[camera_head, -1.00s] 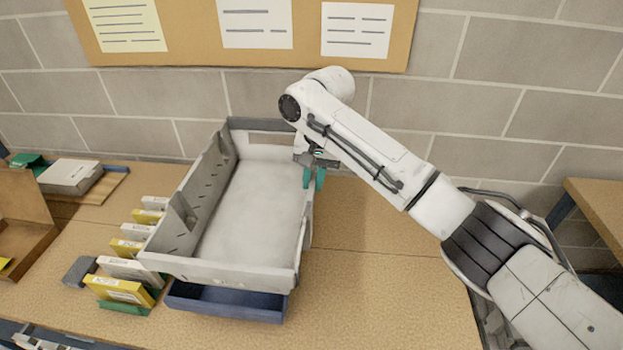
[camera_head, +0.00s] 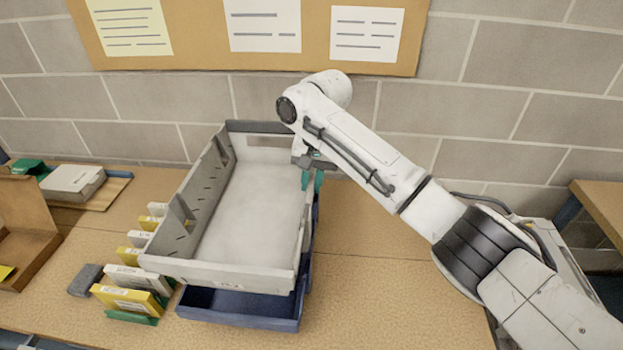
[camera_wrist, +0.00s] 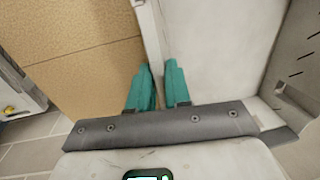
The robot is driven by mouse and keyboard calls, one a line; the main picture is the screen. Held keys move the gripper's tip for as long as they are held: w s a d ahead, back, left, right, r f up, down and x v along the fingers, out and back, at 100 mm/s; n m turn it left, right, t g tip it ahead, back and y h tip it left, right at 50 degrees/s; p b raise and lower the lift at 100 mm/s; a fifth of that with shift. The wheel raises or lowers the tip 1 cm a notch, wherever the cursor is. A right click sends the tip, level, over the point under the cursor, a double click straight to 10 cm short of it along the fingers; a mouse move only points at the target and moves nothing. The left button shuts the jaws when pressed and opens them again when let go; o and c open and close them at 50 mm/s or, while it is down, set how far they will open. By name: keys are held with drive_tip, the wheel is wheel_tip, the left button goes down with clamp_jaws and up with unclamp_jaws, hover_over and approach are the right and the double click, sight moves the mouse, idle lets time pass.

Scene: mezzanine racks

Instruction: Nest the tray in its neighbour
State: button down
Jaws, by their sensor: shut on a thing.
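The grey tray (camera_head: 240,215) is above the blue tray (camera_head: 240,305) on the bench. The blue tray shows below the grey tray's near end and along its right side. Whether the two touch is hidden. My gripper (camera_head: 312,180) is shut on the right wall of the grey tray, toward its far end. In the wrist view, the teal fingers of my gripper (camera_wrist: 158,85) straddle that wall, with the grey tray's floor (camera_wrist: 210,50) to the right. The grey tray looks empty.
Several yellow and white boxes (camera_head: 125,300) stand in a row close left of the trays, beside a dark grey block (camera_head: 85,280). An open cardboard box (camera_head: 22,235) is at far left. The wall is behind; the bench right of the trays is clear.

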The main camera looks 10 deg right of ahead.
drive_tip(key=shift+f+b, duration=0.45)
drive_tip(key=shift+f, duration=1.45)
drive_tip(key=shift+f+b, duration=0.6)
drive_tip(key=shift+f, duration=1.4)
drive_tip(key=shift+f+b, duration=0.65)
drive_tip(key=shift+f, duration=1.1)
drive_tip(key=c, duration=1)
unclamp_jaws()
